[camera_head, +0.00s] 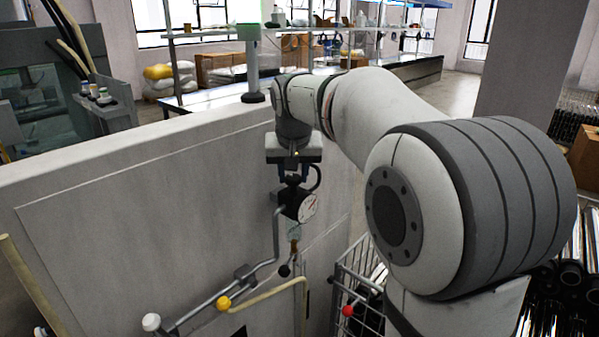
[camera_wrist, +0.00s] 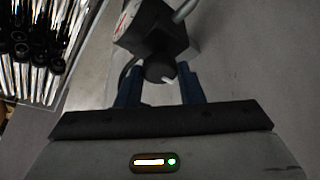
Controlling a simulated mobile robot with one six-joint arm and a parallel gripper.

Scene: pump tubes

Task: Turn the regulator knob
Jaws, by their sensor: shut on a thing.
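The regulator is a dark block with a round white gauge (camera_head: 308,207), mounted on the grey panel in the middle of the head view. Its black knob (camera_wrist: 158,71) shows in the wrist view, with a small white mark on its edge. The regulator body (camera_wrist: 150,30) lies just beyond the knob. My gripper (camera_wrist: 160,88) has its two blue fingers on either side of the knob and is shut on it. In the head view my gripper (camera_head: 294,174) reaches down onto the top of the regulator, and the knob is mostly hidden there.
A grey pipe (camera_head: 235,282) runs from the regulator to the lower left, with white (camera_head: 151,322) and yellow (camera_head: 223,303) knobs. A wire cart (camera_head: 345,285) with a red ball (camera_head: 348,310) stands right of the panel. Metal tubes (camera_wrist: 45,35) show at the wrist view's upper left.

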